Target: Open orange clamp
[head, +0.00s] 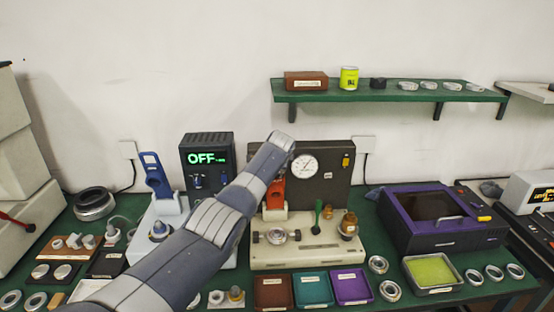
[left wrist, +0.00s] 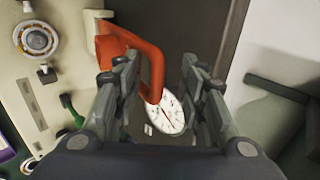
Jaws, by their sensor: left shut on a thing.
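The orange clamp (head: 274,196) stands on the beige gauge fixture (head: 310,258), mostly behind my left arm in the head view. In the left wrist view its looped orange handle (left wrist: 152,62) reaches between the fingers of my left gripper (left wrist: 160,78). The gripper is shut on this handle, nearer the left finger in the picture. The round white dial gauge (left wrist: 169,113) shows behind the fingers; it also shows in the head view (head: 305,165). The left fingers are hidden in the head view. My right gripper is in neither view.
A blue clamp (head: 155,175) and a control box reading OFF (head: 207,160) stand left of the fixture. A purple-topped machine (head: 440,218) stands right. Brown (head: 273,291), teal and purple trays lie in front. A green shelf (head: 385,96) hangs above.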

